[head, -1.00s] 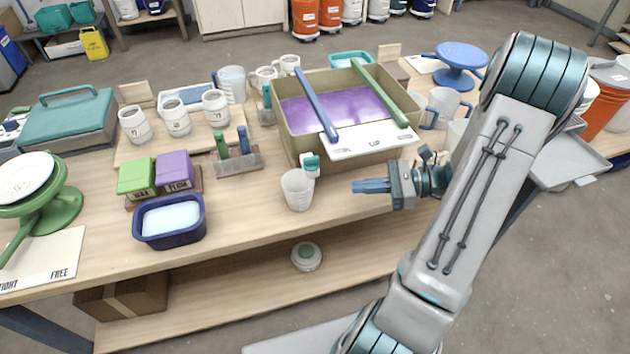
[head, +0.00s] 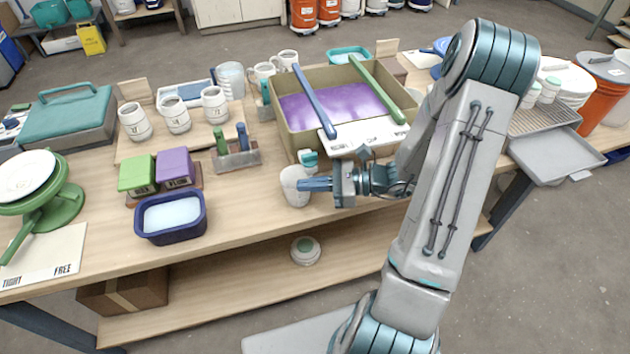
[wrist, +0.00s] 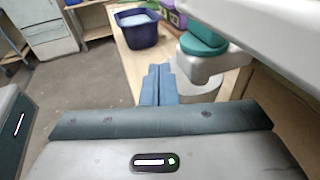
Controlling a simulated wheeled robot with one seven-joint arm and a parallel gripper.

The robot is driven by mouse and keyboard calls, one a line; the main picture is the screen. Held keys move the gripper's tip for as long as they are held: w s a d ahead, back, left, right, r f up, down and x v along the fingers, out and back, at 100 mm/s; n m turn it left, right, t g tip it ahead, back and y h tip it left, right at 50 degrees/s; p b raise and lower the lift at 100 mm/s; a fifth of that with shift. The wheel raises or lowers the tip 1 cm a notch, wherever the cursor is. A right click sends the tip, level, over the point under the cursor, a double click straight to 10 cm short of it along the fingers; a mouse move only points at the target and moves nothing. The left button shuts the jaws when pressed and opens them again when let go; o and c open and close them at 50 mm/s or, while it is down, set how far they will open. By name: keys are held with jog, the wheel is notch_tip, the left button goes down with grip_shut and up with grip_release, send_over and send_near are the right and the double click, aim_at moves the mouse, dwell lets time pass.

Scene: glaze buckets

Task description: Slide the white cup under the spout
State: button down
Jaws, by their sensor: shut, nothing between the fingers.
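The white cup (head: 292,184) stands on the table near its front edge, just in front of the spout (head: 309,159), a white and teal tap on the front of the tan tub. In the wrist view the cup (wrist: 203,92) shows partly beneath the spout (wrist: 203,45), right of my fingers. I cannot tell whether it is centred under it. The fingers (wrist: 157,84) look close beside the cup; contact is unclear.
The tan tub (head: 292,139) of purple glaze stands behind the cup, with sticks and a white card across its top. Left are a blue basin (head: 170,237), green and purple blocks (head: 157,172) and a small tool rack (head: 238,158). Table between basin and cup is clear.

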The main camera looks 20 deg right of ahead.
jog(key=shift+s+d+f, duration=0.1)
jog(key=shift+f, duration=0.15)
jog(key=v, duration=0.3)
jog(key=shift+d+f, duration=0.25)
jog(key=shift+d, duration=0.15)
jog(key=shift+a, duration=0.15)
jog(key=shift+r, duration=0.1)
